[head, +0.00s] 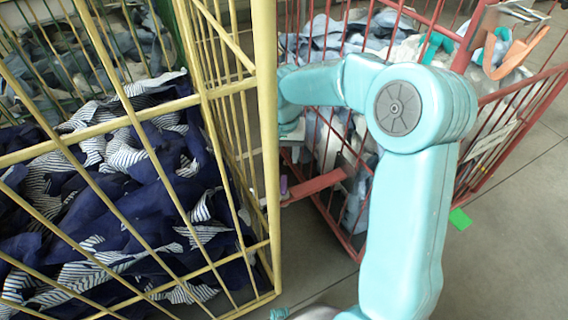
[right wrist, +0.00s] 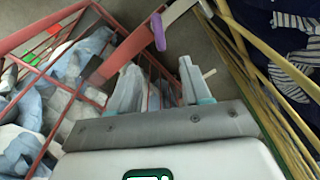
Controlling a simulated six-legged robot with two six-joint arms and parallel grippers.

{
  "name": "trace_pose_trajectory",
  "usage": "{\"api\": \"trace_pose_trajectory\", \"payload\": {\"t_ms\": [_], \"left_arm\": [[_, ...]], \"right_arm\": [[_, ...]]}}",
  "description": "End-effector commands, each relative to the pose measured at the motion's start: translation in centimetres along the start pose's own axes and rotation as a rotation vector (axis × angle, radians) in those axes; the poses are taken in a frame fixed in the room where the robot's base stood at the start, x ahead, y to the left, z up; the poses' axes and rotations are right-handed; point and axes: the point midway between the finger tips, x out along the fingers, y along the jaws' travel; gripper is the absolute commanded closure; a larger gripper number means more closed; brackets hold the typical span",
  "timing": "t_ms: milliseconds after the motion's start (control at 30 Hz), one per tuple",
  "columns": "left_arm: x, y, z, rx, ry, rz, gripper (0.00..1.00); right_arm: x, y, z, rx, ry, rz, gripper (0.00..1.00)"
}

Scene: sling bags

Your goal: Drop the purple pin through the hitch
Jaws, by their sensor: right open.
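The purple pin (right wrist: 158,32) is a short rounded rod at the red hitch bar (right wrist: 132,47) in the right wrist view. It also shows small in the head view (head: 284,185), close to the yellow cage's corner post. I cannot tell whether it sits in a hole or only against the bar. The red hitch bar (head: 318,185) reaches from the red cage toward the yellow cage. My right gripper (right wrist: 158,66) is open and empty, its two fingers pointing toward the bar with the pin beyond the gap. In the head view its fingers are hidden. My left gripper is not in view.
The yellow cage (head: 266,130) on the left holds navy and striped cloth bags (head: 110,200). The red cage (head: 500,110) behind my right arm holds pale bags, with an orange hook-like piece (head: 515,52) at its top. A green patch (head: 460,218) lies on the grey floor.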

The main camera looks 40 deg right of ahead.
Motion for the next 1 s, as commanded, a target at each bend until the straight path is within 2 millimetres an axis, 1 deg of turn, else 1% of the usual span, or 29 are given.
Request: {"api": "trace_pose_trajectory", "payload": {"t_ms": [33,100,200,300,1000], "left_arm": [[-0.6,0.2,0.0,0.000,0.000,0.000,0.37],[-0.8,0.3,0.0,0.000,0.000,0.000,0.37],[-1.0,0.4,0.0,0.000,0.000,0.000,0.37],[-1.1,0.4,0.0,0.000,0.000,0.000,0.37],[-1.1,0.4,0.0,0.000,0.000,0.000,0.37]], "right_arm": [[-1.5,-0.1,-0.1,0.000,0.003,-0.002,0.52],[-2.6,-0.1,0.0,0.000,0.002,-0.002,0.52],[-3.8,0.0,0.0,0.000,0.001,0.000,0.52],[-4.3,0.0,0.0,0.000,0.001,0.000,0.52],[-4.5,0.0,0.0,0.000,0.000,0.000,0.52]]}}
